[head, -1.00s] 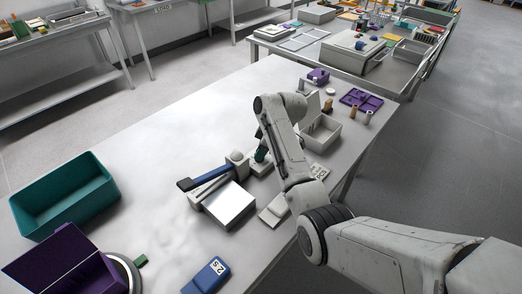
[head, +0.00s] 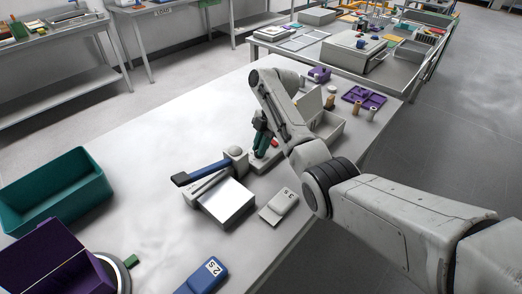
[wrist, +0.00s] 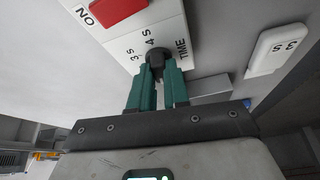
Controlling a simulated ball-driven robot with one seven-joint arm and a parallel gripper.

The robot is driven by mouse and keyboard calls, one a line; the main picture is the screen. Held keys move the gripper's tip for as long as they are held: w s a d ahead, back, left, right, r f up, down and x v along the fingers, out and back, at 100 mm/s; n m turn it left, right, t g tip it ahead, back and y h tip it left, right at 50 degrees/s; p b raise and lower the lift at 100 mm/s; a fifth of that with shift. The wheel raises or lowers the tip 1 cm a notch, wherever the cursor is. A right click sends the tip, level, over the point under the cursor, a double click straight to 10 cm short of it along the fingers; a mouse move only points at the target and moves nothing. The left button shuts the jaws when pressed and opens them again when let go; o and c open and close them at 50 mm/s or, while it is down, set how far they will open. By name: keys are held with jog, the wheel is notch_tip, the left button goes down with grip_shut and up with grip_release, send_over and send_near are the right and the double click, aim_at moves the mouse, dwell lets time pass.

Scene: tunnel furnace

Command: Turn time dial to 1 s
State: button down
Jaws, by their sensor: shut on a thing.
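The time dial (wrist: 156,57) is a small dark knob on a white control box (wrist: 128,40). In the wrist view, labels "3 s", "4 s" and "TIME" show around it; a "1 s" mark does not show, and I cannot tell which mark the knob points to. My gripper (wrist: 157,75) has green fingers shut on the knob, one on each side. In the head view my gripper (head: 261,148) reaches down to the control box (head: 265,163), and my arm and fingers hide the knob there.
A red button (wrist: 112,11) sits beside the dial. A white block (head: 279,206) marked "3 s" lies in front of the box. A press-like device with a blue lever (head: 203,172) stands left. A grey open bin (head: 331,128) is behind my arm.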

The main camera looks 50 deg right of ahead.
jog(key=shift+w+n+g+b, duration=0.1)
jog(key=shift+n+g+b, duration=0.3)
jog(key=shift+n, duration=0.5)
jog(key=c, duration=1.1)
grip_release()
jog(key=p+v, duration=0.4)
jog(key=v, duration=0.6)
jog(key=shift+d+r, duration=0.2)
jog(key=shift+r, duration=0.15)
